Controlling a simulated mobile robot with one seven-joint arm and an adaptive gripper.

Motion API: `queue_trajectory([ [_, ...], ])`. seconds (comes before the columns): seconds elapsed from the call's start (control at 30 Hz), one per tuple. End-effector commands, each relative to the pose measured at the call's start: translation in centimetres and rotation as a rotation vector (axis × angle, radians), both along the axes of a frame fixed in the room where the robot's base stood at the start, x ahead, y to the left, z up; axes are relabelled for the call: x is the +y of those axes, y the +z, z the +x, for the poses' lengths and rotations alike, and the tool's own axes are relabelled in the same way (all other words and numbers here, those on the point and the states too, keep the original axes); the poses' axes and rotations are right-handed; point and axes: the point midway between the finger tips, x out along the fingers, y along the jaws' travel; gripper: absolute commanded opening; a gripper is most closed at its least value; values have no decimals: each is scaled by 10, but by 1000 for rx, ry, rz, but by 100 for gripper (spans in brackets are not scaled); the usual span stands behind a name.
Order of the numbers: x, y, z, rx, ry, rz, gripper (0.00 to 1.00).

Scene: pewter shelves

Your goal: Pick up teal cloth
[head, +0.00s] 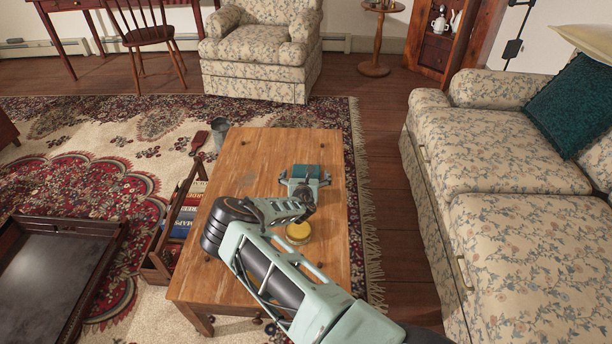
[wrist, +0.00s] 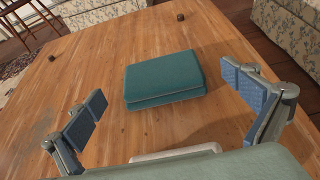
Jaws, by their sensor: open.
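The teal cloth (wrist: 165,80) is folded into a flat, layered rectangle. It lies on the wooden table (wrist: 75,75), ahead of my gripper and centred between its fingers in the wrist view. In the head view the cloth (head: 306,171) shows near the far part of the tabletop, partly hidden by my gripper. My gripper (wrist: 167,108) is open, with blue finger pads on both sides and nothing between them touching the cloth that I can see. It also shows in the head view (head: 305,188), above the table.
A yellow round object (head: 298,232) sits on the table beside my arm. A holder with books (head: 180,222) stands on the rug left of the table. A floral sofa (head: 520,190) is at right, and a floral armchair (head: 262,50) is behind. The tabletop around the cloth looks mostly clear.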

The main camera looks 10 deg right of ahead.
Motion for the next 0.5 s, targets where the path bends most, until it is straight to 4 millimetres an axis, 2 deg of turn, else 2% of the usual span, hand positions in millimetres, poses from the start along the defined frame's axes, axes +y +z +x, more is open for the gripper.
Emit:
queue_trajectory([
  [0.2,-4,-9,18,0,-1,1,100],
  [0.5,-4,-9,20,1,-1,1,98],
])
